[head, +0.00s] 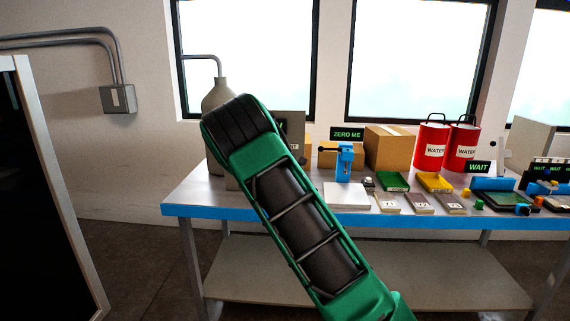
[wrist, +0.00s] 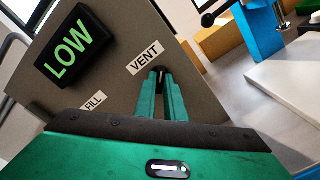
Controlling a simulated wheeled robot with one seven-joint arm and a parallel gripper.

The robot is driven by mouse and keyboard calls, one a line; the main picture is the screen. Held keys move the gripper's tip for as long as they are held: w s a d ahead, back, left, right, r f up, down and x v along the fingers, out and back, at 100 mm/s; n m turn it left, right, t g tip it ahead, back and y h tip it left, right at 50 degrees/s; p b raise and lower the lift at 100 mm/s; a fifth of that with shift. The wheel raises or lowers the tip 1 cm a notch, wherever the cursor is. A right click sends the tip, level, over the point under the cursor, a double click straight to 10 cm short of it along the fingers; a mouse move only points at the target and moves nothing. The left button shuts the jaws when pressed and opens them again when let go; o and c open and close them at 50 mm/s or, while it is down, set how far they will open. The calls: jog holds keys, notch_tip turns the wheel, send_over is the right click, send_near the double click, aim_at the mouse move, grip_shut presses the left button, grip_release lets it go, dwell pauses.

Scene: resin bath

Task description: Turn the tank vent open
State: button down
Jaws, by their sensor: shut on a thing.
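A grey panel (wrist: 125,75) fills the left of the wrist view, tilted in the picture. It bears a white VENT label (wrist: 145,57), a partly hidden FILL label (wrist: 95,102) and a black display (wrist: 75,45) reading LOW in green. My gripper (wrist: 160,78) is shut with its green fingertips at the panel just below the VENT label. The vent's handle is hidden between and behind the fingers, so its angle cannot be seen. In the head view my green arm covers the gripper and most of the panel (head: 291,128). A grey tank (head: 217,94) stands behind my arm.
The blue-edged table (head: 240,212) carries a blue clamp-like stand (head: 344,162), cardboard boxes (head: 388,145), red WATER cans (head: 431,148) and small trays (head: 393,181). A white slab (head: 346,196) lies near the front edge. A dark framed cabinet (head: 45,190) stands at left.

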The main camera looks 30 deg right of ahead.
jog(key=shift+f+m, duration=0.1)
jog(key=shift+m, duration=4.1)
jog(key=shift+f, duration=0.1)
jog(key=c, duration=1.8)
grip_release()
jog(key=shift+c, duration=0.2)
jog(key=v, duration=1)
jog(key=shift+s+a, duration=0.25)
jog(key=shift+a, duration=0.05)
